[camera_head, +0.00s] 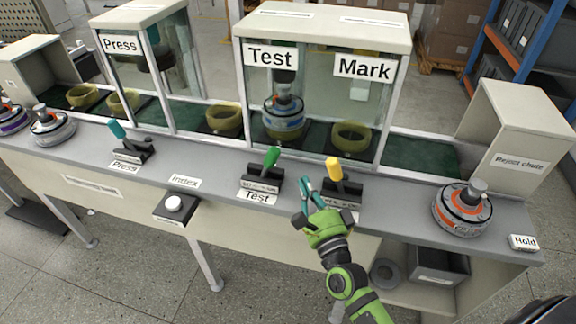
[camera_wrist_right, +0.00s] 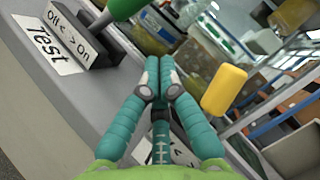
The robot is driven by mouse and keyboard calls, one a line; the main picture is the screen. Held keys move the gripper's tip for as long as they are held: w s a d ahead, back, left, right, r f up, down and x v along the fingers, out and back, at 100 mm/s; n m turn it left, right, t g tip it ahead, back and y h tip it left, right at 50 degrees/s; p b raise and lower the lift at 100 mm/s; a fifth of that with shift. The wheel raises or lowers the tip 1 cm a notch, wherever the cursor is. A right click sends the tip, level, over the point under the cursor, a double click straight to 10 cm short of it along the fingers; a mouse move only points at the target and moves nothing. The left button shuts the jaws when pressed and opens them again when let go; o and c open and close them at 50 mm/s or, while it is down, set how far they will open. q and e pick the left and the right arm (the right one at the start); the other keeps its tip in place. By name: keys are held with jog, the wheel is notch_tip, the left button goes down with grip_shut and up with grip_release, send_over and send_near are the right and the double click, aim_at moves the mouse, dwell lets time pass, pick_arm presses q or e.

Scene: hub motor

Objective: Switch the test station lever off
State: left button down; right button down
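The Test lever (camera_head: 272,157) has a green handle on a black base (camera_head: 262,179), with a Test label (camera_head: 257,197) in front. It leans right; in the wrist view the green handle (camera_wrist_right: 122,6) is cut off at the top, beside a label (camera_wrist_right: 68,32) reading Off to the left and On to the right. My right gripper (camera_head: 309,191) is just right of the lever, apart from it, in front of the yellow Mark lever (camera_head: 334,169). Its teal fingers (camera_wrist_right: 160,65) are together at the tips with nothing visible between them. My left gripper is not in view.
The yellow Mark handle (camera_wrist_right: 224,91) is close to the fingers' right in the wrist view. The teal Press lever (camera_head: 117,130) stands further left. A hub motor (camera_head: 283,118) sits behind the Test window; another (camera_head: 462,209) lies on the right counter. A white Index button (camera_head: 174,203) is front left.

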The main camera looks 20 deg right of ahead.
aim_at(268, 166)
jog(key=w, duration=0.1)
jog(key=w+a+r+p, duration=0.1)
jog(key=w, duration=0.1)
jog(key=w+a, duration=0.1)
jog(key=shift+w+a+r, duration=0.1)
jog(key=shift+w+r, duration=0.15)
jog(key=shift+r, duration=0.1)
jog(key=shift+w+a, duration=0.3)
jog(key=shift+r, duration=0.1)
